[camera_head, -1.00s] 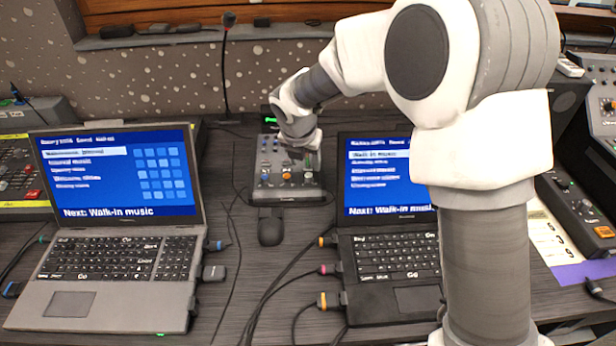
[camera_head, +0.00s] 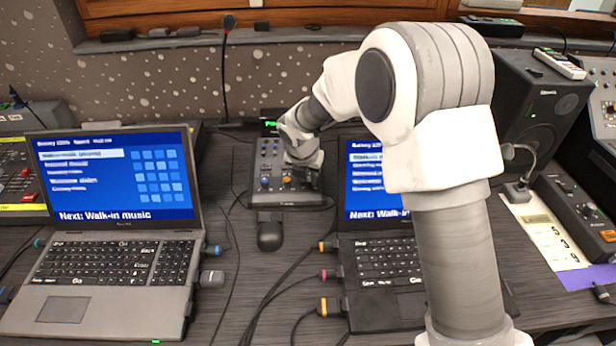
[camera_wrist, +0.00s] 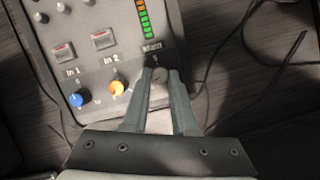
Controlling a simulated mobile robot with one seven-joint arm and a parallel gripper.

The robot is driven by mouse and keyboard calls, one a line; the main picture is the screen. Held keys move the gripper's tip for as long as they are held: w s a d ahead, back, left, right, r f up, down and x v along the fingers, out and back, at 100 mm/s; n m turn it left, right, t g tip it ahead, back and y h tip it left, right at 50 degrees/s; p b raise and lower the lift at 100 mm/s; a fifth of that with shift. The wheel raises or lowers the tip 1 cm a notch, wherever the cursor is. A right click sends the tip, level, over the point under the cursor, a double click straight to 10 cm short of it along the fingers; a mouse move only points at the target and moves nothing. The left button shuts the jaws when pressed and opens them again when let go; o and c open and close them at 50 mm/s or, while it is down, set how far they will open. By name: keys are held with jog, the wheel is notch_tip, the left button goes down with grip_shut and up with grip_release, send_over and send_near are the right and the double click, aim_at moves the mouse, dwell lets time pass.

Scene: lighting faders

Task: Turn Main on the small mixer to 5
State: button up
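The small mixer (camera_head: 262,190) stands between the two laptops in the head view. In the wrist view its panel (camera_wrist: 115,62) shows a blue knob (camera_wrist: 77,99) under In 1, an orange knob (camera_wrist: 118,87) under In 2 and a grey knob, Main (camera_wrist: 159,76), under its label. My gripper (camera_wrist: 160,74) has its fingertips on either side of the Main knob, with the knob filling the gap. The knob's pointer is too covered to read. In the head view my gripper (camera_head: 306,180) is over the mixer's right part and hides the Main knob.
A left laptop (camera_head: 118,262) and a right laptop (camera_head: 385,262) flank the mixer. A black mouse-shaped object (camera_head: 270,236) lies in front of it. Cables (camera_head: 283,288) run across the desk. A thin gooseneck microphone (camera_head: 226,75) rises behind. A speaker (camera_head: 535,110) stands at right.

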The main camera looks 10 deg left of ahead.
grip_shut()
jog(key=shift+m, duration=0.3)
jog(key=m+p, duration=0.1)
jog(key=m, duration=0.1)
jog(key=m+h+p, duration=0.1)
jog(key=m, duration=0.1)
jog(key=shift+a+r+g, duration=0.15)
jog(key=shift+a+g, duration=0.05)
jog(key=shift+g, duration=0.1)
jog(key=m+p, duration=0.1)
jog(key=m, duration=0.2)
jog(key=m+g+h+p, duration=0.1)
jog(key=m+p, duration=0.1)
jog(key=m, duration=0.1)
jog(key=shift+w+a+m+h, duration=0.1)
jog(key=shift+w+m+h, duration=0.1)
jog(key=shift+m+h, duration=0.15)
jog(key=m+g+p, duration=0.1)
jog(key=m, duration=0.4)
jog(key=shift+w+m+g+p, duration=0.2)
jog(key=shift+m+g+p, duration=0.15)
jog(key=shift+g+p, duration=0.05)
jog(key=m, duration=0.2)
jog(key=m+g, duration=0.1)
jog(key=m, duration=0.2)
jog(key=shift+w+m+g+p, duration=0.15)
jog(key=shift+m+g+p, duration=0.15)
jog(key=shift+p, duration=0.1)
